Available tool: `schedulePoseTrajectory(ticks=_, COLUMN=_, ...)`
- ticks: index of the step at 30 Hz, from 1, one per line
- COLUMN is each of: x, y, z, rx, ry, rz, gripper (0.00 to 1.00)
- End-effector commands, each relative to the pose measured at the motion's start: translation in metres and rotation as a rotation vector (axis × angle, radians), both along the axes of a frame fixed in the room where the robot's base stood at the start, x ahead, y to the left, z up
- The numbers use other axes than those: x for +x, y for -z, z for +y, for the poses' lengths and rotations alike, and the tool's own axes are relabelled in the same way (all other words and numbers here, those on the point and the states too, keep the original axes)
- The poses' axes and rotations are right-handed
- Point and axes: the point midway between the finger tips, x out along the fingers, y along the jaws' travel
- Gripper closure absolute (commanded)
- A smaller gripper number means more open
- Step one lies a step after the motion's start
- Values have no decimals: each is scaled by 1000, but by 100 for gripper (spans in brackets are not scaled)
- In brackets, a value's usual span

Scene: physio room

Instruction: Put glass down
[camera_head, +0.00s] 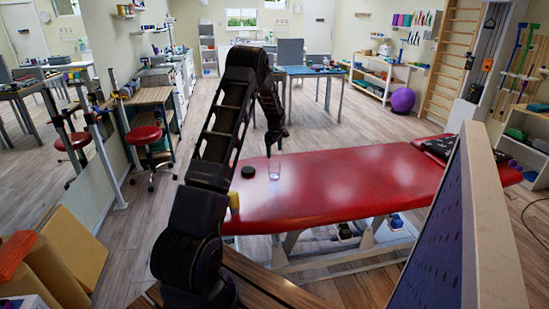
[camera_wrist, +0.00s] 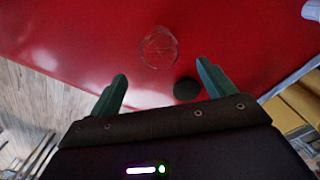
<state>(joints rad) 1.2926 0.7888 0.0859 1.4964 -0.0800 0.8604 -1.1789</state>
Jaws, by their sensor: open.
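A clear glass (camera_head: 274,170) stands on the red treatment table (camera_head: 340,185), near its left end. In the wrist view the glass (camera_wrist: 158,47) is seen from above, beyond and between my fingertips and apart from them. My gripper (camera_head: 275,143) hangs above the glass in the head view. In the wrist view my gripper (camera_wrist: 162,82) is open, with two green fingers spread and nothing between them. A dark round object (camera_head: 248,172) lies on the table just left of the glass; it also shows in the wrist view (camera_wrist: 187,89), near the right finger.
A yellow object (camera_head: 234,201) is at the table's left edge, partly behind my arm. A blue-speckled panel (camera_head: 430,250) stands at the front right. A dark item (camera_head: 436,147) lies at the table's right end. The middle of the red table is clear.

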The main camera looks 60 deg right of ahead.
Motion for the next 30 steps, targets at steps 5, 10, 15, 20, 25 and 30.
schedulePoseTrajectory(ticks=5, x=0, y=-7, z=0, rx=-1, ry=0, rz=0, gripper=18)
schedulePoseTrajectory(ticks=10, x=2, y=-10, z=1, rx=-2, ry=-1, rz=0, gripper=18)
schedulePoseTrajectory(ticks=15, x=33, y=-41, z=26, rx=-19, ry=-9, rz=-4, gripper=18)
schedulePoseTrajectory(ticks=20, x=85, y=-95, z=79, rx=-46, ry=-14, rz=-12, gripper=18)
schedulePoseTrajectory(ticks=25, x=131, y=-150, z=148, rx=-74, ry=-16, rz=-27, gripper=18)
schedulePoseTrajectory(ticks=30, x=165, y=-200, z=222, rx=-99, ry=-18, rz=-50, gripper=18)
